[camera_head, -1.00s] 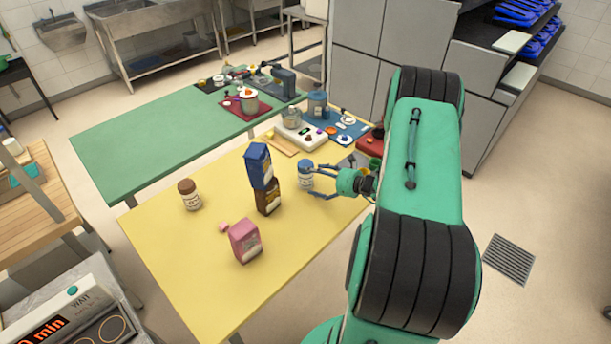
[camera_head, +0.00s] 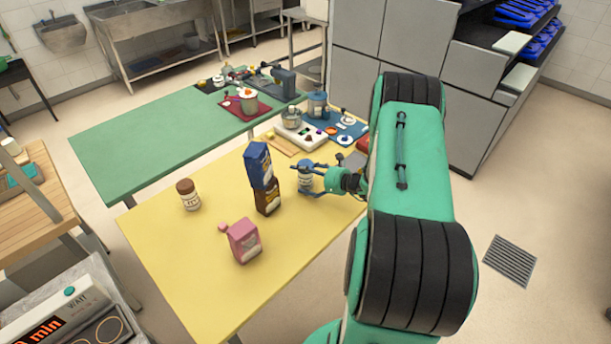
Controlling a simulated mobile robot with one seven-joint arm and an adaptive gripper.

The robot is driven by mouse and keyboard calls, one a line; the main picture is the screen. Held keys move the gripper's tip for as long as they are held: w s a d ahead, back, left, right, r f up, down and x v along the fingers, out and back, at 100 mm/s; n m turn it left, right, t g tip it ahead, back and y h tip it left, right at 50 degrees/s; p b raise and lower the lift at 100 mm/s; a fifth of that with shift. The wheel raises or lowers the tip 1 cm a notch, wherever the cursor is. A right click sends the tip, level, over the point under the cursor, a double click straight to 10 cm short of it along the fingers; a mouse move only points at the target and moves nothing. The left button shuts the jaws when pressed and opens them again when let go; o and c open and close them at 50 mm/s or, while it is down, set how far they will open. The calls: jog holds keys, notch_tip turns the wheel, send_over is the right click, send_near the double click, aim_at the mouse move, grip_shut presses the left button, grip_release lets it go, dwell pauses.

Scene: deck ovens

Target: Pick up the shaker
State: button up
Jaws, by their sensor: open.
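A small white shaker (camera_head: 305,179) with a blue top stands upright on the yellow table, right of two stacked packets. My gripper (camera_head: 296,179) reaches in from the right and is open. Its fingers lie on either side of the shaker, one at the far side near its top and one at the near side lower down. I cannot tell whether either finger touches it. A similar white container with a brown lid (camera_head: 188,195) stands alone at the left of the table.
A blue packet (camera_head: 260,164) sits on a brown packet (camera_head: 267,199) close left of the shaker. A pink container (camera_head: 243,242) stands nearer the front. Behind are a white tray (camera_head: 291,135) and a blue mat (camera_head: 353,129). The front of the yellow table (camera_head: 190,290) is clear.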

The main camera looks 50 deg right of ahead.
jog(key=c, duration=1.4)
jog(key=shift+r, duration=0.15)
jog(key=shift+r, duration=0.55)
notch_tip(320, 180, up, 2)
jog(key=shift+r+p, duration=0.1)
jog(key=shift+p, duration=0.5)
jog(key=s+a, duration=0.3)
jog(key=s, duration=0.1)
jog(key=s+a+r+p, duration=0.1)
jog(key=s+a, duration=0.2)
jog(key=s, duration=0.1)
jog(key=s+a+p, duration=0.1)
jog(key=s+a, duration=0.2)
jog(key=s, duration=0.2)
jog(key=shift+a+r, duration=0.15)
jog(key=shift+r, duration=0.1)
